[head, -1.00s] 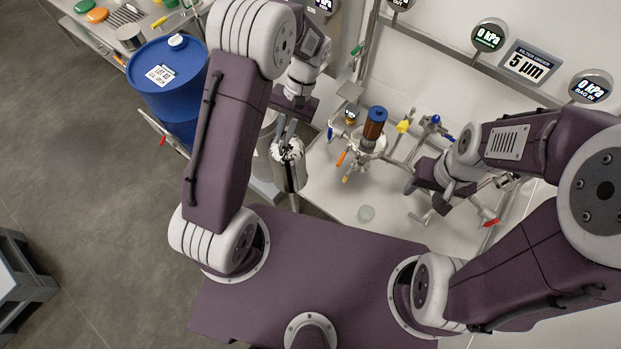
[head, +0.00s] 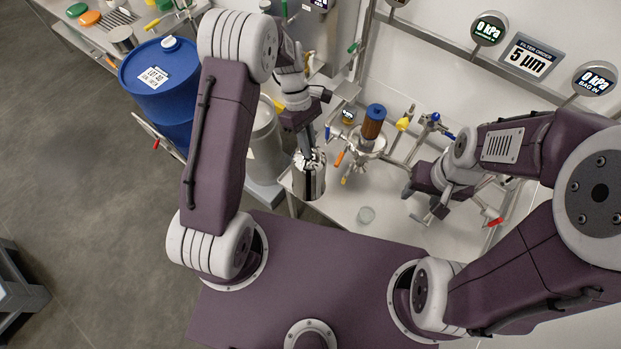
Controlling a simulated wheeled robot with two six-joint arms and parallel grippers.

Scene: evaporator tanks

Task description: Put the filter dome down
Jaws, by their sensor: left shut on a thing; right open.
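The filter dome (head: 309,182) is a shiny metal cylinder with a rounded top. My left gripper (head: 308,158) is shut on its top and holds it upright over the left front edge of the pale worktop. I cannot tell whether its bottom touches the surface. The filter stand with a brown cartridge and blue cap (head: 373,124) is to the right of the dome, apart from it. My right gripper (head: 425,205) is open and empty, over the right part of the worktop.
A yellow-handled valve (head: 403,123) and a red handle (head: 493,222) stand to the right. A steel vessel (head: 264,145) and a blue drum (head: 160,80) are at the left.

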